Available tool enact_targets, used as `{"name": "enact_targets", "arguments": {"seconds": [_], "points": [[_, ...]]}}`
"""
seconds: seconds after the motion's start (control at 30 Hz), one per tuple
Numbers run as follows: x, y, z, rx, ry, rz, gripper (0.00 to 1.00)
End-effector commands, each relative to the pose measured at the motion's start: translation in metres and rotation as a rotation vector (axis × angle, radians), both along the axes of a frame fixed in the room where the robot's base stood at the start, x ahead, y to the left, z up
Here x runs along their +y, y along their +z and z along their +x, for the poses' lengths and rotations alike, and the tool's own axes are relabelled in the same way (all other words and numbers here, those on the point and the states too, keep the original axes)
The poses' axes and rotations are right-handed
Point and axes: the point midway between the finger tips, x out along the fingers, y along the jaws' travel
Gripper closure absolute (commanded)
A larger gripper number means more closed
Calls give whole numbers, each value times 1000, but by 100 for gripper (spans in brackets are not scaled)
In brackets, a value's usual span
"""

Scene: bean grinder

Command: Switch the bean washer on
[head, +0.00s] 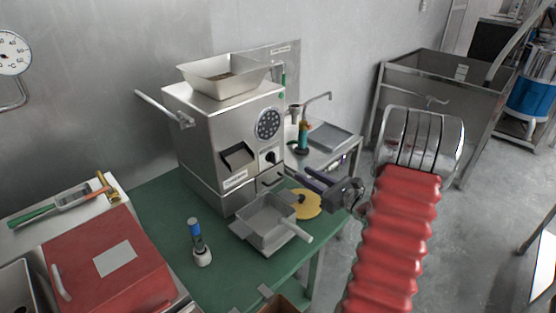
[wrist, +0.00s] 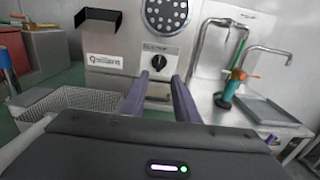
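The steel machine (head: 205,125) stands on a green table, with a cream hopper (head: 222,78) on top. Whether it is the bean washer I cannot tell. On its front is a black rotary knob (head: 270,157) on a pale plate, below a round perforated disc (head: 268,123). In the wrist view the knob (wrist: 159,62) appears upright, just beyond and between my fingertips. A label (wrist: 104,60) is to its left. My gripper (head: 308,178) is open and empty, its purple fingers (wrist: 156,84) pointing at the machine front, apparently short of the knob.
A wire-mesh basket (wrist: 80,103) with a handle is below left of my gripper; it shows as a grey tray (head: 265,222) in the head view. A yellow disc (head: 307,204) lies beside it. A steel side table with a green-handled tool (wrist: 231,86) is to the right.

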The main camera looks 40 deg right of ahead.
Motion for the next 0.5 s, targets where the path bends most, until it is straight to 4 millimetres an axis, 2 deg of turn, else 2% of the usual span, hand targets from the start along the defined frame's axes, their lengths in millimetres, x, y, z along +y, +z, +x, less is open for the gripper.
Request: {"name": "enact_targets", "arguments": {"seconds": [0.17,0.5], "points": [[4,0,17,1,3,0,72],[13,0,67,1,5,-1,72]]}}
